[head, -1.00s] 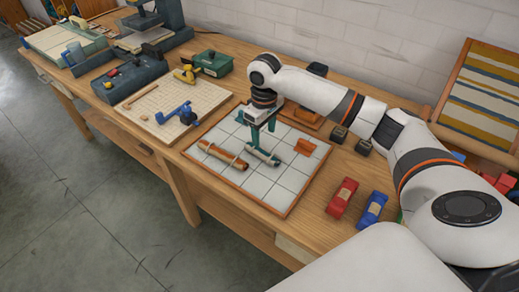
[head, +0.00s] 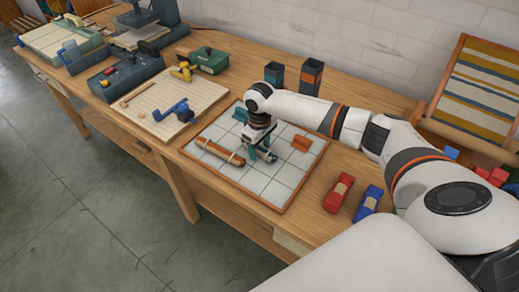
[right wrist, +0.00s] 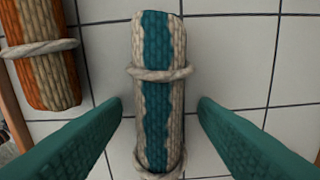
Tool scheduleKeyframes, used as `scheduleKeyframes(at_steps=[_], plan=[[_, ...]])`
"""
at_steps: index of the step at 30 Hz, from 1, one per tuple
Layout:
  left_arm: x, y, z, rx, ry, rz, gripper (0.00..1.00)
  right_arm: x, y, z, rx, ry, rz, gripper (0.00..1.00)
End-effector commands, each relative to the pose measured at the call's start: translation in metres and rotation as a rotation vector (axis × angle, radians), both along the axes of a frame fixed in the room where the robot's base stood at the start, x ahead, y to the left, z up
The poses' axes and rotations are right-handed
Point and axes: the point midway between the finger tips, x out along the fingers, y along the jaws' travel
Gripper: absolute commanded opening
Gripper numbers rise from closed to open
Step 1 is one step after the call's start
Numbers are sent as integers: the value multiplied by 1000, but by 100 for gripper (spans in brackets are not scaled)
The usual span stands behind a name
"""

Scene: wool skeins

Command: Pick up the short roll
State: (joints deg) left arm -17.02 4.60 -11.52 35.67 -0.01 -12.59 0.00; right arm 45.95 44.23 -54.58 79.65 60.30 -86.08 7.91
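A teal and cream striped roll (right wrist: 158,80), tied with cream cord, lies on the white tiled board (head: 281,192). It is mostly hidden by my right gripper in the head view. My right gripper (head: 264,156) is low over this roll. In the right wrist view its two teal fingers (right wrist: 158,125) are open, one on each side of the roll, with a gap to each. An orange and cream roll (head: 220,152) lies to the left on the same board; its end also shows in the right wrist view (right wrist: 42,60). My left gripper is not in view.
An orange block (head: 301,143) and a teal block (head: 240,115) sit on the board. A red skein (head: 338,194) and a blue skein (head: 369,204) lie to its right. Two dark open-topped holders (head: 311,78) stand behind my right arm.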

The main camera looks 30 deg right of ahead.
Motion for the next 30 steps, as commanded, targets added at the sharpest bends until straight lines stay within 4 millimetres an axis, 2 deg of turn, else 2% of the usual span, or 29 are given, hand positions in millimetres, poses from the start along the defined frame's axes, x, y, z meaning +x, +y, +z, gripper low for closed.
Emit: scheduleKeyframes(at_steps=[1, 8, 17, 20, 30], plan=[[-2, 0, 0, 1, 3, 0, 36, 0, 0, 0, 0, 0, 0, 45], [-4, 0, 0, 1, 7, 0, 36, 0, 0, 1, 0, 0, 0, 8], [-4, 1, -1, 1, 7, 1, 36, 1, 0, 6, 0, -2, 0, 8], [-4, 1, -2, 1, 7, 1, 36, 1, -1, 20, -1, -3, 0, 8], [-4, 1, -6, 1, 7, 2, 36, 1, 0, 85, 0, -3, 0, 8]])
